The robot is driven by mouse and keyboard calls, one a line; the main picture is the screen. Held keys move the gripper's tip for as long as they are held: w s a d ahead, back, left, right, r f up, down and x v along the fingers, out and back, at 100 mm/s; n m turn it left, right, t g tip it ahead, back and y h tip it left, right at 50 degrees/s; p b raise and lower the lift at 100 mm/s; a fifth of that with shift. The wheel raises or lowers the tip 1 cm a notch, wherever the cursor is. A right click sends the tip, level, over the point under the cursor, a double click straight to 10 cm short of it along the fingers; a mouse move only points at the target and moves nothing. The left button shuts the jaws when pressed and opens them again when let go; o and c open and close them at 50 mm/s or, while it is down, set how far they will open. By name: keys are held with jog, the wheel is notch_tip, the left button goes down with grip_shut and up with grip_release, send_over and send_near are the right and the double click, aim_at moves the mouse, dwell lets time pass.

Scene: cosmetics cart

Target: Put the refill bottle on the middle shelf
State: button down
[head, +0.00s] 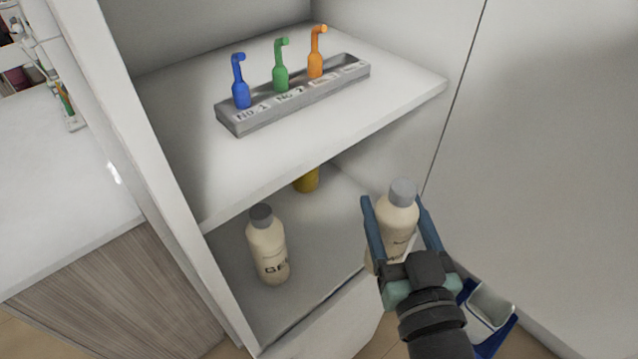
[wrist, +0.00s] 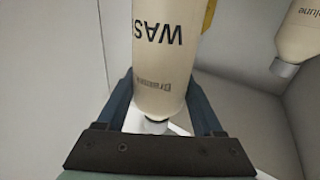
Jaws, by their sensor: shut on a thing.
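My gripper (head: 395,208) is shut on a cream bottle (head: 398,217) with a grey cap, held upright at the right front of the cabinet's lower opening. In the wrist view the held bottle (wrist: 165,60) fills the space between the fingers, and its label starts "WAS". I take it as the refill bottle. The upper shelf (head: 400,108) carries a grey rack. The shelf below (head: 325,245) holds a similar cream bottle (head: 267,245) marked "GEL", which also shows in the wrist view (wrist: 298,35). I cannot tell from the picture which shelf is the middle one.
A yellow item (head: 307,180) stands behind, partly hidden by the upper shelf. The rack (head: 240,122) holds blue, green and orange pump bottles. A blue-and-white container (head: 490,305) is low at right. The lower shelf has bare room right of the "GEL" bottle.

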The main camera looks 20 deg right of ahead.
jog(key=w+a+p, duration=0.4)
jog(key=w, duration=0.8)
notch_tip(320, 180, down, 7)
jog(key=b, duration=0.2)
jog(key=shift+w+a, duration=0.25)
jog(key=shift+f+b, duration=0.15)
jog(key=shift+b, duration=0.2)
jog(key=shift+c, duration=0.2)
grip_release()
